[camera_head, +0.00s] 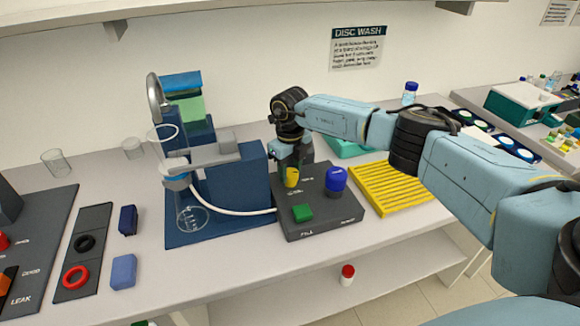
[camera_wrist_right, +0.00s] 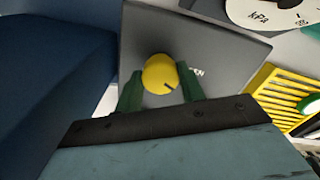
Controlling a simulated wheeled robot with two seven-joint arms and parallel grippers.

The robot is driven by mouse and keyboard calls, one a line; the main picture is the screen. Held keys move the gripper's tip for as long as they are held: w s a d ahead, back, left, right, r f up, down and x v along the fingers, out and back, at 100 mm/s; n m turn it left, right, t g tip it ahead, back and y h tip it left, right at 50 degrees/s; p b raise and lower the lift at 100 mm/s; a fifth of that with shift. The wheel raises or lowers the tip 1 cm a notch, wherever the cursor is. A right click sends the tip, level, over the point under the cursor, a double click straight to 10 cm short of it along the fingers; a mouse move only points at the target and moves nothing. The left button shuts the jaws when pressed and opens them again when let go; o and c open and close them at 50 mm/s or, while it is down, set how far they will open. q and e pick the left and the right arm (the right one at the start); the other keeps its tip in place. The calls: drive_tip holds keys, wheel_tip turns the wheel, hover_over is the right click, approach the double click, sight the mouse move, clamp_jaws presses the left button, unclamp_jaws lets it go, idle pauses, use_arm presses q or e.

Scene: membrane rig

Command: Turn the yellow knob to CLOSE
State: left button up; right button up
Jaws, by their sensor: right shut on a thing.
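The yellow knob (camera_head: 292,177) stands at the back left of a dark grey control box (camera_head: 325,222). In the wrist view the fingers (camera_wrist_right: 160,88) flank the knob on both sides. Part of a label ending in "EN" shows beside the right finger; the CLOSE mark cannot be read. My left gripper is not in view.
A blue knob (camera_head: 336,178) and a green button (camera_head: 302,213) share the box. A blue stand with glassware and a white tube (camera_head: 235,212) is close on the left. A yellow rack (camera_head: 392,187) is on the right. My right arm spans above the rack.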

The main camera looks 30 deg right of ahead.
sight(291, 171)
drive_tip(key=m+p, duration=0.2)
drive_tip(key=m, duration=0.4)
drive_tip(key=shift+r+p, duration=0.15)
drive_tip(key=shift+p, duration=0.2)
drive_tip(key=m+p, duration=0.1)
drive_tip(key=m, duration=0.3)
drive_tip(key=shift+d+p, duration=0.1)
drive_tip(key=shift+p, duration=0.3)
drive_tip(key=shift+m+p, duration=0.75)
drive_tip(key=shift+m, duration=0.65)
drive_tip(key=o, duration=1)
wheel_tip(291, 171, up, 13)
drive_tip(key=shift+r+b, duration=0.1)
drive_tip(key=shift+b, duration=0.25)
